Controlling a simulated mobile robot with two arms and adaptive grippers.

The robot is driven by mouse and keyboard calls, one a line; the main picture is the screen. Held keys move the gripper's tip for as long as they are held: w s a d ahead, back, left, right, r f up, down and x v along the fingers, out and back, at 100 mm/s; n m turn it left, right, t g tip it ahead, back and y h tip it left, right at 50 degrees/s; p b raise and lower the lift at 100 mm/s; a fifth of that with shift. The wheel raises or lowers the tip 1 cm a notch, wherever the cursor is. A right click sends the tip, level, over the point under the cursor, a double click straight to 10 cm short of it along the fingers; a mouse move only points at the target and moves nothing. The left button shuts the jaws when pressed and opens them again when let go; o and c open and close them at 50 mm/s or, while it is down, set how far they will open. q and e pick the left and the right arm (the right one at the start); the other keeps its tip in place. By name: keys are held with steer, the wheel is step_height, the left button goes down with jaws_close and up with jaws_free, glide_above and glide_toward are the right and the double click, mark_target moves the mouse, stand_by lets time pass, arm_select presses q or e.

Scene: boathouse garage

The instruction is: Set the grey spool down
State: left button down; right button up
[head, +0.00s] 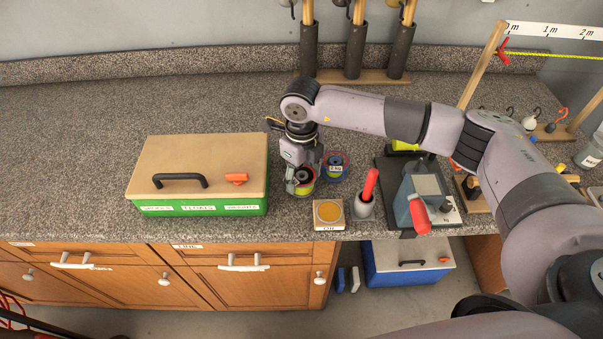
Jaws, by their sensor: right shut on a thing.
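My right gripper (300,184) points down over the counter, shut on a small spool (306,189). What shows of this spool is a reddish rim, a dark middle and a yellow-green band; I cannot make out any grey on it, and the fingers hide part of it. Whether it touches the counter or hangs just above it, I cannot tell. A second spool (337,166) with a blue rim and a small white label stands close behind and to the right of the gripper. My left gripper is not in view.
A green box (160,152) with a tan lid stands left of the gripper. A small block with an orange-yellow disc (328,213), a grey holder with a red handle (365,205) and a blue-grey device (424,190) crowd the front right. The counter's left (70,170) is free.

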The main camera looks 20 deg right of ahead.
steer(key=shift+f+b, duration=0.3)
steer(key=o, duration=1.3)
steer(key=shift+o, duration=0.2)
step_height(320, 180, up, 12)
steer(key=shift+c, duration=0.2)
